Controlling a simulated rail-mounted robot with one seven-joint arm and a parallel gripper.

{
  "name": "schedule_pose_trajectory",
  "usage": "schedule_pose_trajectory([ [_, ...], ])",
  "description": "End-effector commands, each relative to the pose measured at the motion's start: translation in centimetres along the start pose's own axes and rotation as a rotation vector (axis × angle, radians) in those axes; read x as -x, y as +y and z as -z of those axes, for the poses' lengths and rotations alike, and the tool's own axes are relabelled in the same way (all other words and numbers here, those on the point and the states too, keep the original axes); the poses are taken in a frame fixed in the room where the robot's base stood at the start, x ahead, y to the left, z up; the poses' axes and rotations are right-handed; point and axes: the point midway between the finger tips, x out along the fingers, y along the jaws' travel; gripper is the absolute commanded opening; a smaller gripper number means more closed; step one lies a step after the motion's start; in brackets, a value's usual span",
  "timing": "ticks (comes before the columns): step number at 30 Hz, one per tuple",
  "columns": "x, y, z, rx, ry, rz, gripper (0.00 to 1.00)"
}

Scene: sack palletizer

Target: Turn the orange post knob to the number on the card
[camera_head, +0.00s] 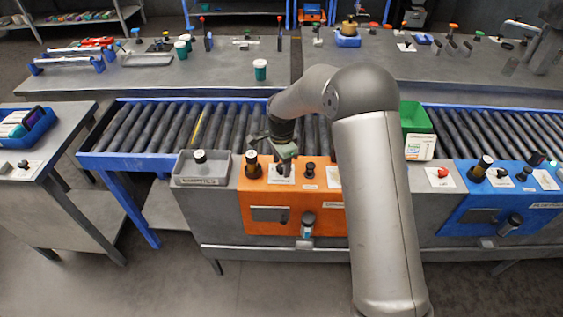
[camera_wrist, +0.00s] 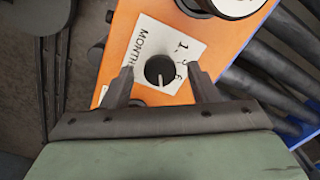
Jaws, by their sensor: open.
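The orange post (camera_head: 257,218) stands in front of the roller conveyor in the head view; its panel fills the middle of the wrist view (camera_wrist: 126,42). A round black knob (camera_wrist: 158,70) sits there on a white label reading MONTH, with small numbers beside it, among them a 1 and a 6. A pale pointer line on the knob points toward the bottom of the wrist view. My gripper (camera_wrist: 160,74) is open, with one finger on each side of the knob; contact cannot be told. In the head view my gripper (camera_head: 284,151) hides part of the knob.
A white card (camera_head: 420,147) stands against a green bin (camera_head: 415,117) on the right; its print is too small to read. A dark-topped knob (camera_head: 252,164) and a black knob (camera_head: 310,169) flank the gripper. A grey tray (camera_head: 201,181) lies left; a blue post (camera_head: 505,205) right.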

Motion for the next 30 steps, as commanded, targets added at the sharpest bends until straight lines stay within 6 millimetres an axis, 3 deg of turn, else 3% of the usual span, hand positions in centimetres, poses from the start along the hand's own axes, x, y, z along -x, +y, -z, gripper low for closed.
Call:
schedule_pose_trajectory([
  [2,0.02,0.00,0.01,0.000,0.000,0.000,0.54],
  [6,0.04,0.00,0.02,0.000,0.000,0.000,0.15],
  [7,0.04,0.00,0.02,0.000,0.000,0.000,0.09],
  [19,0.00,-0.01,0.04,0.053,0.001,0.000,0.09],
  [30,-0.07,-0.05,0.09,0.324,0.002,0.002,0.09],
])
